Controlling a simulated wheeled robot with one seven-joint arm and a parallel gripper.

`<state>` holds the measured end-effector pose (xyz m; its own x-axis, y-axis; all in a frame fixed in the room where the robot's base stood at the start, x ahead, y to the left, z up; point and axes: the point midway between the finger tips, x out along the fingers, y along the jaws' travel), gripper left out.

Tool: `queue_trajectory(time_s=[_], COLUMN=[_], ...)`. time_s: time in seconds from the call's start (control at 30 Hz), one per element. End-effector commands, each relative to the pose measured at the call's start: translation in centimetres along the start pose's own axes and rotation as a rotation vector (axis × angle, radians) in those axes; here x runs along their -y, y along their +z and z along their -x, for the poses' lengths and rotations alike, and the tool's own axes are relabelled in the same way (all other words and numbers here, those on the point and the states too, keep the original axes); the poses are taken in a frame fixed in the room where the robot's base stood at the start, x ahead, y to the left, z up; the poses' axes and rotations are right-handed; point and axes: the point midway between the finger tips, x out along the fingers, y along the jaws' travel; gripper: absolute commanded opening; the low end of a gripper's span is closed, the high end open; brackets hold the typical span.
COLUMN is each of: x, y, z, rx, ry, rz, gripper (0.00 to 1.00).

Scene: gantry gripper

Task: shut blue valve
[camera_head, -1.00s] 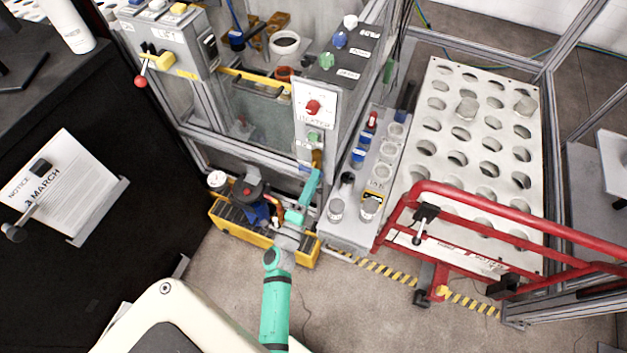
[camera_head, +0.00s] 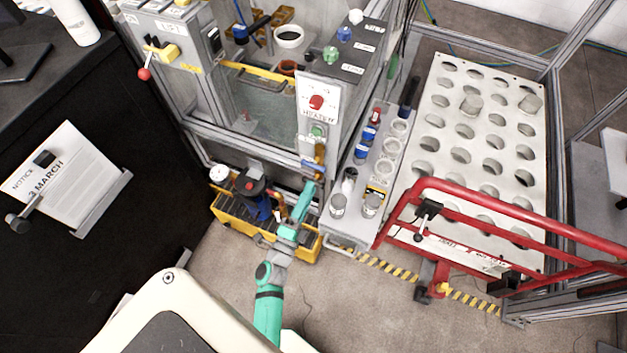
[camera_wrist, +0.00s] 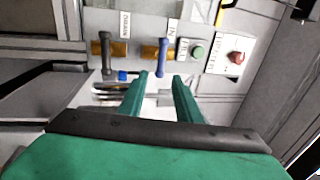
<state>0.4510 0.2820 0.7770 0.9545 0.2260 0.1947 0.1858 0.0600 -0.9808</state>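The blue valve (camera_wrist: 161,57) has a straight blue handle on a brass body, below a label reading IN, in the wrist view. Its handle stands crosswise to the brass body. It also shows small in the head view (camera_head: 313,164), on the front of the frame below the heater panel. My gripper (camera_wrist: 161,78) is open with its two green fingers apart and nothing between them. The blue handle lies ahead of the fingertips, roughly in line with the gap. In the head view my gripper (camera_head: 305,190) is just below the valve; whether they touch is unclear.
A dark-handled valve (camera_wrist: 106,53) marked DRAIN sits left of the blue one. A green button (camera_wrist: 198,52) and red heater knob (camera_wrist: 236,57) are to the right.

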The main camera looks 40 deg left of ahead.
Motion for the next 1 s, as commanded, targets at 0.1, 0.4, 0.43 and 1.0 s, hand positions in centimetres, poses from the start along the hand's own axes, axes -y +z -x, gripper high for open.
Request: queue_trajectory(time_s=[0.1,0.4,0.43,1.0], x=[-0.1,0.0,0.0,0.0], y=[0.1,0.0,0.0,0.0], z=[2.2,4.8,4.8,4.9], rx=[0.003,0.0,0.0,0.0], ry=[0.003,0.0,0.0,0.001], rz=[0.0,0.0,0.0,0.002], gripper=[0.31,0.31,0.31,0.31])
